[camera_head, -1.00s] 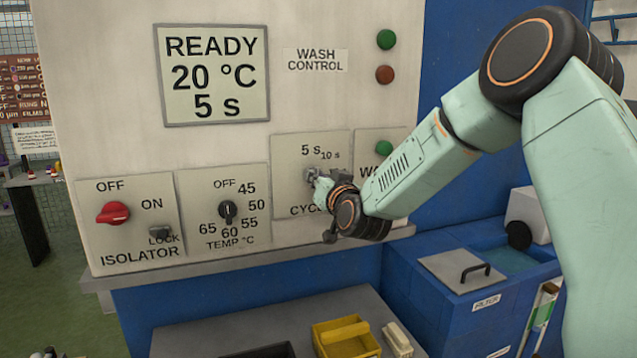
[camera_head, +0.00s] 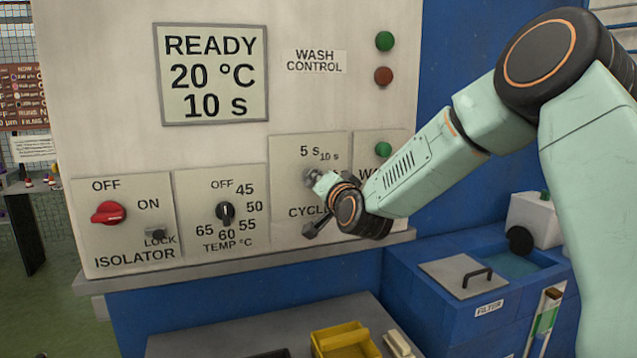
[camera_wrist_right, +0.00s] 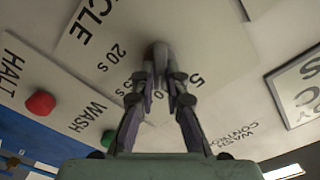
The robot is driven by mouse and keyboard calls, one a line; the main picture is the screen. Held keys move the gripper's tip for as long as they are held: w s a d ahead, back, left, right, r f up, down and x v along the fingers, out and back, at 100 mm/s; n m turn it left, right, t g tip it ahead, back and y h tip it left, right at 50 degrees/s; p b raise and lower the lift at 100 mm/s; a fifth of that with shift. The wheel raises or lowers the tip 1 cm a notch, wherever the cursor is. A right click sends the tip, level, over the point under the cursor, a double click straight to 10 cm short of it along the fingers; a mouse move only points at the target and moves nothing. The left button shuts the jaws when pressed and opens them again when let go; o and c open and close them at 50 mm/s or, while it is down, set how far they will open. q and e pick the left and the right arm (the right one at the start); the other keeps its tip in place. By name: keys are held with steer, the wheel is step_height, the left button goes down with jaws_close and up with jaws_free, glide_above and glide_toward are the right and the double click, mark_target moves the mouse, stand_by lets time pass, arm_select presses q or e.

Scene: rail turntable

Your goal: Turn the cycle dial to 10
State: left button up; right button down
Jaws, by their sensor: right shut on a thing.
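The cycle plate (camera_head: 285,150) on the white wash control panel carries the marks 5 s and 10 s at its top. My right gripper (camera_head: 312,176) is at the dial on this plate and hides most of it in the head view. In the right wrist view the fingers (camera_wrist_right: 160,85) are shut on the grey cycle dial (camera_wrist_right: 160,52), with the marks around it partly covered. The dial's pointer cannot be made out. The display (camera_head: 212,75) reads READY, 20 °C, 10 s. My left gripper is not in view.
The red isolator switch (camera_head: 108,212) and black temperature dial (camera_head: 226,212) sit left of the cycle plate. Green (camera_head: 384,41) and red (camera_head: 383,76) lamps are above right. A ledge (camera_head: 250,262) runs below the panel; a yellow bin (camera_head: 345,341) stands lower down.

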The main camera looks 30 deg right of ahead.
steer(key=shift+f, duration=0.15)
steer(key=c, duration=1.4)
jaws_free()
steer(key=v, duration=1.2)
steer(key=shift+s, duration=0.1)
